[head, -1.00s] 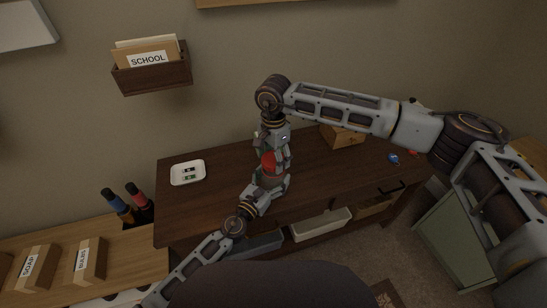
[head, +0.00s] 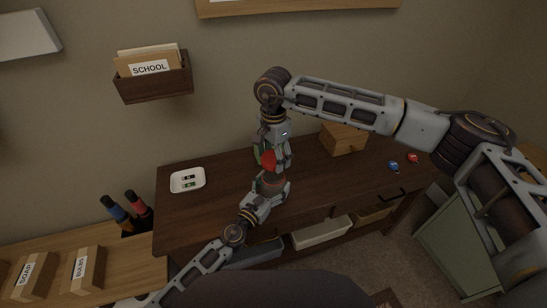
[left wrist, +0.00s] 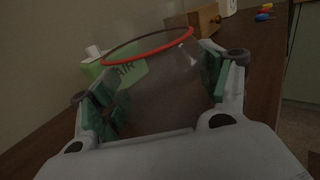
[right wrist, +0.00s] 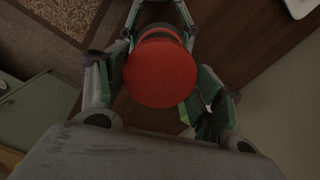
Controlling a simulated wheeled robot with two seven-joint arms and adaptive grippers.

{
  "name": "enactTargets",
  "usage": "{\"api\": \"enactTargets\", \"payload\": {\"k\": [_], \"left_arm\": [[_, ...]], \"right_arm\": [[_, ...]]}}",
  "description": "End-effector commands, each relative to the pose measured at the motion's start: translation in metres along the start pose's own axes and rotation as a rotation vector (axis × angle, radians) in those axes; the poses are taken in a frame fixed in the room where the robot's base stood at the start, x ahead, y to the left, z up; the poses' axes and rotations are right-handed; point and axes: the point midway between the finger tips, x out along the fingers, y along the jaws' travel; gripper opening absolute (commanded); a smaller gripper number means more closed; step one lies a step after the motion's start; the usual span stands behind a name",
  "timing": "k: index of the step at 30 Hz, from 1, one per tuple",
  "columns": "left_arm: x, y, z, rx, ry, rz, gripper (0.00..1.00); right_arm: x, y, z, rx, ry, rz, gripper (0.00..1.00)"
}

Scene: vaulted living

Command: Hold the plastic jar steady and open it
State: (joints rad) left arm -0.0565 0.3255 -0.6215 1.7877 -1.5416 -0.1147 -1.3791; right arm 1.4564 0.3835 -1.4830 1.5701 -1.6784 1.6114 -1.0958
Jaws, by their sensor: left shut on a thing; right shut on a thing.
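The plastic jar (head: 269,181) is clear with a thin red ring at its top, and stands upright over the dark desk. My left gripper (head: 272,189) is shut around its body from the near side. In the left wrist view the jar (left wrist: 160,95) fills the space between the fingers, its red ring looking open. The red lid (head: 268,159) is above the jar, held by my right gripper (head: 277,162) from above. The exact gap is partly hidden by the fingers.
On the desk (head: 222,205) are a white dish (head: 187,180) at left, a wooden box (head: 343,139) at right, and small blue (head: 393,166) and red (head: 413,157) items. A green box marked AIR (left wrist: 130,72) stands behind the jar.

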Motion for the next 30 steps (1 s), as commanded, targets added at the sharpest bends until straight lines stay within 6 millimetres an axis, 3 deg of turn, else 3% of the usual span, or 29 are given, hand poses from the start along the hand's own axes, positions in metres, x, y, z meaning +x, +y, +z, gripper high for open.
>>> {"api": "enactTargets", "payload": {"k": [1,2,6,22,30], "left_arm": [[0.000,0.000,-0.001,0.000,0.002,-0.001,0.10],[0.000,0.000,-0.001,0.000,0.002,-0.001,0.79],[0.000,0.000,-0.001,0.000,0.001,-0.001,0.97],[-0.002,0.000,-0.001,0.000,0.001,0.000,1.00],[-0.018,0.001,-0.001,0.002,0.002,0.001,1.00]], "right_arm": [[0.000,0.000,0.000,0.000,0.000,0.000,0.38],[0.000,0.000,0.000,0.000,0.000,0.000,0.38],[0.000,0.000,0.000,0.000,0.000,0.000,0.38],[0.000,0.000,0.000,0.000,0.000,0.000,0.38],[0.000,0.000,0.000,0.000,0.000,0.000,0.38]]}}
